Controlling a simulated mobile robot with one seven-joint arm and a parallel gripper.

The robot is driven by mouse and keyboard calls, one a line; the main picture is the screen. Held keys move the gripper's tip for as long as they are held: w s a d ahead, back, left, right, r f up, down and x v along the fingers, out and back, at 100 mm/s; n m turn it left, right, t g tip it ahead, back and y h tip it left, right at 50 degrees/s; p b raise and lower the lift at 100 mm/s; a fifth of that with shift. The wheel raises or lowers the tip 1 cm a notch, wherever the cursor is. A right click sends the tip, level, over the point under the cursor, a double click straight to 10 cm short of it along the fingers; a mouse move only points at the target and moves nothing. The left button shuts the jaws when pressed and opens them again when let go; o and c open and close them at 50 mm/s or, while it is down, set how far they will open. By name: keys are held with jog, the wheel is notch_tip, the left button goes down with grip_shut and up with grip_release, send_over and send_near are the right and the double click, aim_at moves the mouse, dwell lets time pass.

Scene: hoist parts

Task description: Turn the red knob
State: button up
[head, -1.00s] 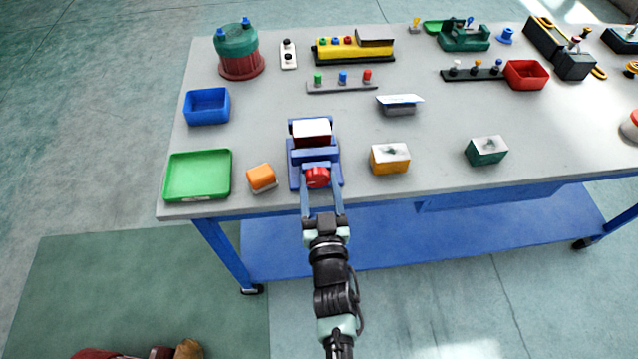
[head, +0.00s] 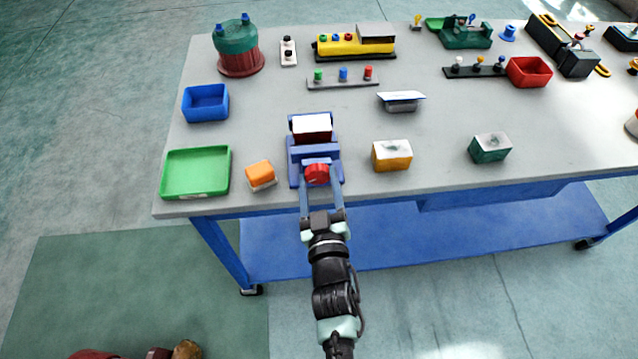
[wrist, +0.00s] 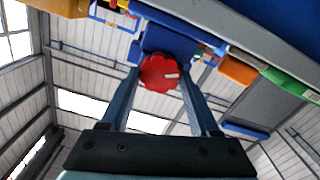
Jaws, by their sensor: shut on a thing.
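The red knob (head: 316,174) is on the front of a blue device (head: 315,151) with a white-topped dark red block, near the table's front edge. In the wrist view the knob (wrist: 160,73) is round with a scalloped rim and a pale mark pointing right. My gripper (head: 318,183) reaches it from the front. Its two blue fingers lie on either side of the knob and are shut on it, as the wrist view also shows (wrist: 158,82). The fingertips are partly hidden behind the knob's rim in the wrist view.
An orange block (head: 260,174) and a green tray (head: 196,190) are left of the device. A yellow block (head: 392,156) and a dark green block (head: 490,149) are to the right. The grey tabletop (head: 440,170) is bare between these two blocks.

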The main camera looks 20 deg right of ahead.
jog(key=n+b, duration=0.2)
jog(key=n, duration=0.4)
jog(key=shift+a+f+n, duration=0.1)
jog(key=shift+f+n, duration=0.05)
jog(key=shift+n, duration=0.15)
jog(key=n+b, duration=0.1)
jog(key=n, duration=0.5)
dwell(0.4)
jog(key=o, duration=1.4)
jog(key=shift+c, duration=0.2)
jog(key=b+v, duration=0.3)
jog(key=v, duration=1)
